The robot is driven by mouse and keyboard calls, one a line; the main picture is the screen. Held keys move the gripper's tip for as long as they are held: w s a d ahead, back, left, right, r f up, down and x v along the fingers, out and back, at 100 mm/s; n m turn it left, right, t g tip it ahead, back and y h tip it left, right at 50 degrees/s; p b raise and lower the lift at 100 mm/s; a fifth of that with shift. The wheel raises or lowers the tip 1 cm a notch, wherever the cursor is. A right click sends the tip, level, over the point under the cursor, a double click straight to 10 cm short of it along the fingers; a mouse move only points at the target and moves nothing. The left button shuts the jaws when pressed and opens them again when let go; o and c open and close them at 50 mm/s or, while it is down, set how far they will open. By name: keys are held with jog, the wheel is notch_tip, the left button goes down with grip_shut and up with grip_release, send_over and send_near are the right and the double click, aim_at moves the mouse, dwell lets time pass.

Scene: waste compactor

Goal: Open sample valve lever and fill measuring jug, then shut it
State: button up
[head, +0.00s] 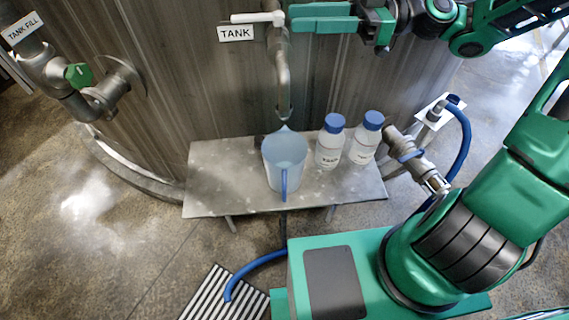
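The white valve lever (257,18) sits at the top of the sample tap on the tank and points left, roughly level. The tap's pipe (281,70) runs down to a spout just above the measuring jug. The jug (284,160) is clear bluish plastic with a blue handle toward me, upright on the metal table under the spout. I see no stream, and the liquid level is unclear. My gripper (291,18) is at the top, just right of the lever's pivot, fingers pointing left. The fingers lie one above the other in the picture, and their true gap is unclear.
Two white bottles with blue caps (330,141) (366,138) stand right of the jug on the table (215,180). Another pipe with a green handle (79,75) is at left. A pipe fitting and blue hose (460,150) are at right. A floor grate (222,295) lies in front.

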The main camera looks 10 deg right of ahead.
aim_at(249, 15)
jog(key=a, duration=0.7)
jog(key=a+r, duration=0.1)
jog(key=a, duration=0.2)
jog(key=shift+a, duration=0.35)
grip_shut()
